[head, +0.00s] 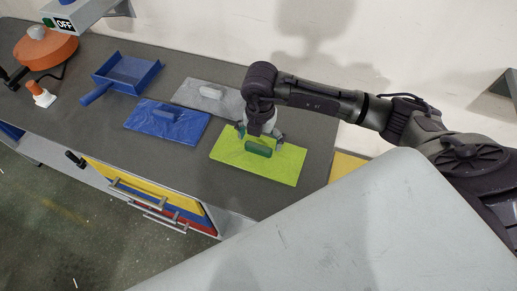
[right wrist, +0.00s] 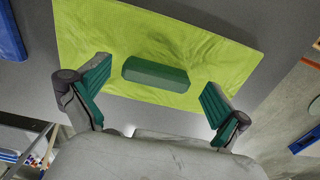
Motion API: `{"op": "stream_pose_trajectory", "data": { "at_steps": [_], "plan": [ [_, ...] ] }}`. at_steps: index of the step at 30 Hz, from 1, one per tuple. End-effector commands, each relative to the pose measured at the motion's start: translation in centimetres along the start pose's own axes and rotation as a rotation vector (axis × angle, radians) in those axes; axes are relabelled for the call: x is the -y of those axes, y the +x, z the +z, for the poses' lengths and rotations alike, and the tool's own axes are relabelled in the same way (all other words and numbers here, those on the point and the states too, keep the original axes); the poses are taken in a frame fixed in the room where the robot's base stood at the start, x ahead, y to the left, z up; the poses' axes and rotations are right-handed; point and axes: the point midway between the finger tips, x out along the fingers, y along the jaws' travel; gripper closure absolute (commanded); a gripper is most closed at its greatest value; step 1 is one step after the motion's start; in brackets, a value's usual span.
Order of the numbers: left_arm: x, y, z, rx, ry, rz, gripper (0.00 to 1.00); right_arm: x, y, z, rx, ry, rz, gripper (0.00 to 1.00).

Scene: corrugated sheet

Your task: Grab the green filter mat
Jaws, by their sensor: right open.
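The green filter mat (head: 284,165) lies flat on the grey counter, a bright lime sheet with a dark green handle block on top. It also shows in the right wrist view (right wrist: 200,40), with its handle (right wrist: 155,73) near the middle. My right gripper (head: 262,138) is over the mat, close to the handle. In the right wrist view my right gripper (right wrist: 155,95) is open, with one green-padded finger on each side of the handle and a gap to it on both sides. My left gripper is not in view.
A blue mat (head: 185,128) and a grey mat (head: 225,103), each with a handle, lie left of and behind the green one. A blue dustpan (head: 128,72) and an orange round object (head: 45,48) are farther left. Drawers (head: 150,195) are below the counter's front edge.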

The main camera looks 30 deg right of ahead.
Motion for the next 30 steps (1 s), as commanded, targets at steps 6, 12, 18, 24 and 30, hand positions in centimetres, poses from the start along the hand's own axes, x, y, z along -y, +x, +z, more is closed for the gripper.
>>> {"op": "stream_pose_trajectory", "data": {
  "at_steps": [6, 12, 18, 24, 30],
  "plan": [
    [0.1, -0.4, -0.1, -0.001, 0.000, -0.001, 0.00, 0.0, 1.6, -0.1, 0.000, -0.002, 0.001, 0.00],
    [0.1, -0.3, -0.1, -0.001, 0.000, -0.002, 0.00, 0.0, 1.6, -0.1, 0.000, -0.002, 0.001, 0.05],
    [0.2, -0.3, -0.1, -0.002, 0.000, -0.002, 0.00, -0.1, 1.6, 0.0, 0.000, -0.002, 0.001, 0.38],
    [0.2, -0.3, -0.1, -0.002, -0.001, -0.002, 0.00, -0.1, 1.6, 0.0, 0.001, -0.001, 0.002, 0.54],
    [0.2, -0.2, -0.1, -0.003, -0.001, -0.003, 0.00, -0.1, 1.4, 0.0, 0.001, -0.001, 0.003, 0.54]
  ]
}}
